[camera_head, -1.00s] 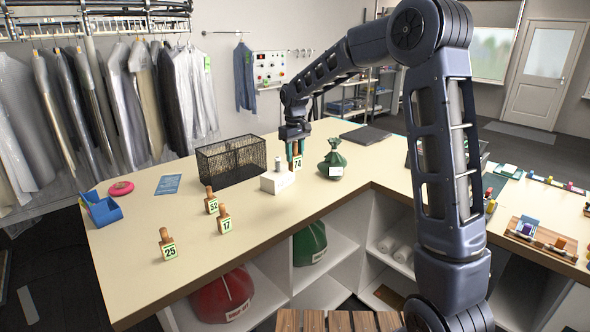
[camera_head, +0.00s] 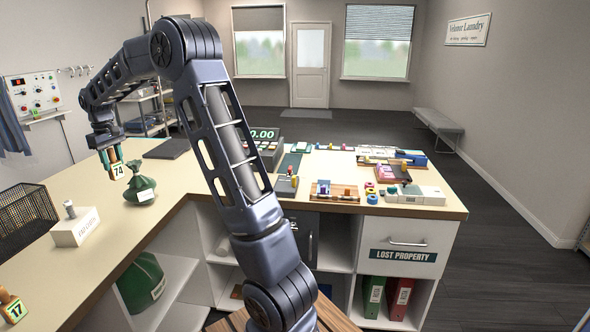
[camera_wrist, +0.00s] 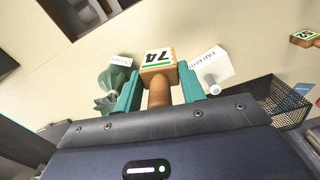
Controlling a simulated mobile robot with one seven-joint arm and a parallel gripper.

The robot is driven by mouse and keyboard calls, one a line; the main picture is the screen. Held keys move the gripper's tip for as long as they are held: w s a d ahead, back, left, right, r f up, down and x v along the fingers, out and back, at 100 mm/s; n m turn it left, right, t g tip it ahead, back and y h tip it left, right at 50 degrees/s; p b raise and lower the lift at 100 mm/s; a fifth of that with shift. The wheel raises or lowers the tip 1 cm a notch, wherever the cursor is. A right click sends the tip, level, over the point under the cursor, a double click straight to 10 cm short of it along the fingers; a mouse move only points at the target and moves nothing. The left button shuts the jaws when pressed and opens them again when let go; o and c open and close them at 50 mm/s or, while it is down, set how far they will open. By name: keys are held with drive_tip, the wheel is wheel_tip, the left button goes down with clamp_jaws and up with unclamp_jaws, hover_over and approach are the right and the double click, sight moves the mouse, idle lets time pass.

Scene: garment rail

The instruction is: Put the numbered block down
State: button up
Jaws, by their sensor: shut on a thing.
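My gripper (camera_head: 114,163) is shut on the numbered block marked 74 (camera_head: 118,171). In the wrist view the wooden block (camera_wrist: 158,60) shows its 74 face, with its round handle between the teal fingers (camera_wrist: 160,90). The block appears to be held above the counter (camera_head: 165,178), beside a green tied bag (camera_head: 140,184) with a white tag.
A white box with a peg (camera_head: 75,228) and a black mesh basket (camera_head: 25,215) stand at left. A dark flat pad (camera_head: 168,149) lies behind the bag. The right counter holds a till (camera_head: 262,140) and several small items, above a drawer labelled LOST PROPERTY (camera_head: 403,255).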

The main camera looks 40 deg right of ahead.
drive_tip(key=w+d+m, duration=0.2)
drive_tip(key=w+d, duration=0.3)
drive_tip(key=d, duration=0.9)
drive_tip(key=w+d+m, duration=0.2)
drive_tip(key=w+d, duration=0.4)
drive_tip(key=d, duration=0.8)
drive_tip(key=w+d+m, duration=0.2)
drive_tip(key=w+d, duration=0.3)
drive_tip(key=d, duration=1)
drive_tip(key=f, duration=2)
drive_tip(key=shift+w+a+f, duration=0.15)
drive_tip(key=shift+a+f, duration=0.05)
drive_tip(key=shift+a, duration=0.05)
drive_tip(key=shift+f, duration=0.1)
drive_tip(key=o, duration=1.1)
drive_tip(key=shift+o, duration=0.2)
